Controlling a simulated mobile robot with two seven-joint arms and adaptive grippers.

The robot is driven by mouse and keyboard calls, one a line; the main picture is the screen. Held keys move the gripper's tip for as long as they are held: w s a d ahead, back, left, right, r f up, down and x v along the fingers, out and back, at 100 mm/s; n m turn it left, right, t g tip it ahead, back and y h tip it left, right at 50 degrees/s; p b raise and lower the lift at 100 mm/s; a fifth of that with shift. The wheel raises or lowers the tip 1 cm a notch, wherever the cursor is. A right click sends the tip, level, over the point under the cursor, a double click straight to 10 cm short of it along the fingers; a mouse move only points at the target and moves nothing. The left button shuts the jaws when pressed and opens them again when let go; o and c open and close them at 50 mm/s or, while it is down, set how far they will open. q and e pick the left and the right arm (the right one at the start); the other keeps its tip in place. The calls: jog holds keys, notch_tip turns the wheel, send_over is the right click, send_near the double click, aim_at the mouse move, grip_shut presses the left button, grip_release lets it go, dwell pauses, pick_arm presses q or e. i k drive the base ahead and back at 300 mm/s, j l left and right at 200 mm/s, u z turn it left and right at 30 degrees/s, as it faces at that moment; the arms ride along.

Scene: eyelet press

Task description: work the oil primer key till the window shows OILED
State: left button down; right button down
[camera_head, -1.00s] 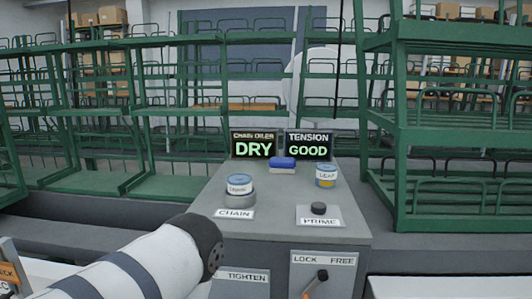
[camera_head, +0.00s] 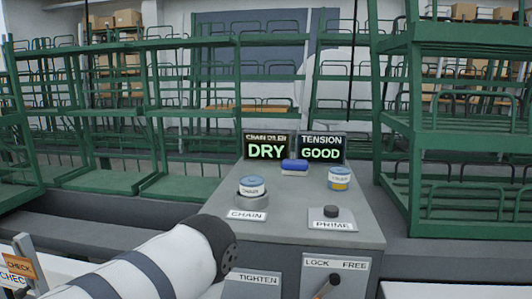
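The oil primer key appears to be the small dark knob (camera_head: 331,212) on the white PRIME plate (camera_head: 333,225), at the right of the grey console top (camera_head: 290,222). The chain oiler window (camera_head: 268,147) at the back of the console reads DRY in green. The tension window (camera_head: 322,148) beside it reads GOOD. A white and dark-striped arm link of mine reaches in from the lower left and ends in front of the console's left side, apart from the knob in the picture. Neither gripper shows.
A blue-lidded tin (camera_head: 252,187) sits on a round base by the CHAIN label. Another tin (camera_head: 339,178) stands behind the knob. A blue-topped block (camera_head: 294,166) lies between them. A dark lever (camera_head: 327,286) is under LOCK and FREE. Green racks (camera_head: 190,125) stand behind.

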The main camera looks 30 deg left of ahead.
aim_at(330, 211)
jog(key=i+l+u, duration=0.1)
jog(key=l+u, duration=0.4)
jog(key=u, duration=0.2)
jog(key=i, duration=0.05)
